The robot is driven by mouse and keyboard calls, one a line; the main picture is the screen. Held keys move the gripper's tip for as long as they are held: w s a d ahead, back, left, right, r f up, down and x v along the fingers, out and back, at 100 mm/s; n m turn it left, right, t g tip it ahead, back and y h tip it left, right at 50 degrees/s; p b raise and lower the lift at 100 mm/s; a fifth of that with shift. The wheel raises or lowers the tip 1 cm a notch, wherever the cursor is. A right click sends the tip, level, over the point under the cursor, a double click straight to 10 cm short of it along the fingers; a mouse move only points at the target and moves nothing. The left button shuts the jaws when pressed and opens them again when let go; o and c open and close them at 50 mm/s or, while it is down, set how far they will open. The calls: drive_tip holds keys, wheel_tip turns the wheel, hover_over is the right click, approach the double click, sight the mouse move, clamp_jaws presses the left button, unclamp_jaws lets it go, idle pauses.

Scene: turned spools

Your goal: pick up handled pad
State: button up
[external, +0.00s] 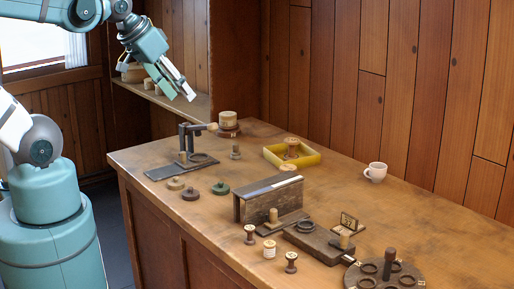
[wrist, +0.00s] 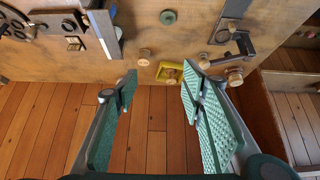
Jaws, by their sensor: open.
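Two low dark pieces with pale upright knobs stand on the bench in the external view, and I cannot tell for sure which is the handled pad.
A dark stand (external: 181,168) is at left. A round ringed rack (external: 384,275) and several spools are in front.

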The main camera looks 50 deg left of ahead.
drive_tip(key=w, duration=0.1)
drive_tip(key=n+g+h+b, duration=0.1)
drive_tip(key=n+g+b, duration=0.45)
drive_tip(key=n, duration=1.15)
hover_over(235, 151)
drive_tip(key=a+p, duration=0.1)
drive_tip(key=a, duration=0.1)
drive_tip(key=shift+g, duration=0.65)
drive_tip(key=f, duration=2.4)
drive_tip(key=shift+w+d, duration=0.2)
drive_tip(key=shift+d, duration=0.05)
drive_tip(key=shift+w+a+f+n, duration=0.15)
drive_tip(key=shift+a+f+n, duration=0.05)
drive_tip(key=shift+f+n, duration=0.2)
drive_tip(key=shift+d+f, duration=0.15)
drive_tip(key=shift+f, duration=1.1)
